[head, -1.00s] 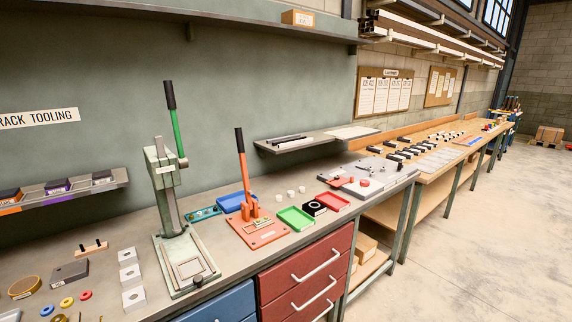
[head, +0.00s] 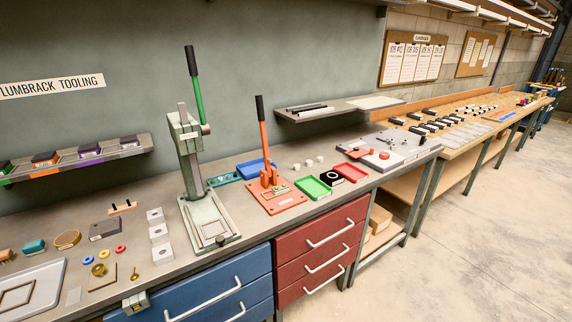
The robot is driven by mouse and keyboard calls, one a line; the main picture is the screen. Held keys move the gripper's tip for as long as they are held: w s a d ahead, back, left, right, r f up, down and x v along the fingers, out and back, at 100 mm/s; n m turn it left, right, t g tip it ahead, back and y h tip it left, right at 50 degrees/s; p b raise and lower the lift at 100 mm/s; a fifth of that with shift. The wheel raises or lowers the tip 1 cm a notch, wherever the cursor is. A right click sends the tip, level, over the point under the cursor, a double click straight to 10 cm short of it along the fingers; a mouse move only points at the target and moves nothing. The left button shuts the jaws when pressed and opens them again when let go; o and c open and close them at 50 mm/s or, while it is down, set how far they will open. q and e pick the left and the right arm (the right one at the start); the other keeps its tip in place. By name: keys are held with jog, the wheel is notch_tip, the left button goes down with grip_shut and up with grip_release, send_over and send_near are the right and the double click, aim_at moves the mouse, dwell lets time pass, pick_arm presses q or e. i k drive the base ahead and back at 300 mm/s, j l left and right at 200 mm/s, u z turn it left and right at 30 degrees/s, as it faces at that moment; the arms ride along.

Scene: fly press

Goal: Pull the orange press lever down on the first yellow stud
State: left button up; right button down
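The orange press (head: 276,199) stands on the workbench, right of the green press. Its lever (head: 262,128) is upright, with an orange shaft and a black grip. A yellow stud cannot be made out clearly at the orange press. Neither of my grippers is in view.
The taller green press (head: 206,215) stands left of the orange one. A blue tray (head: 256,167), a green tray (head: 313,188) and a red tray (head: 350,173) lie near it. Blue and red drawers (head: 325,243) front the bench. Open floor (head: 480,240) lies right.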

aim_at(259, 98)
jog(key=i+l, duration=0.3)
jog(key=i, duration=0.2)
jog(key=i+l, duration=0.25)
jog(key=i, duration=0.3)
jog(key=l+z, duration=0.05)
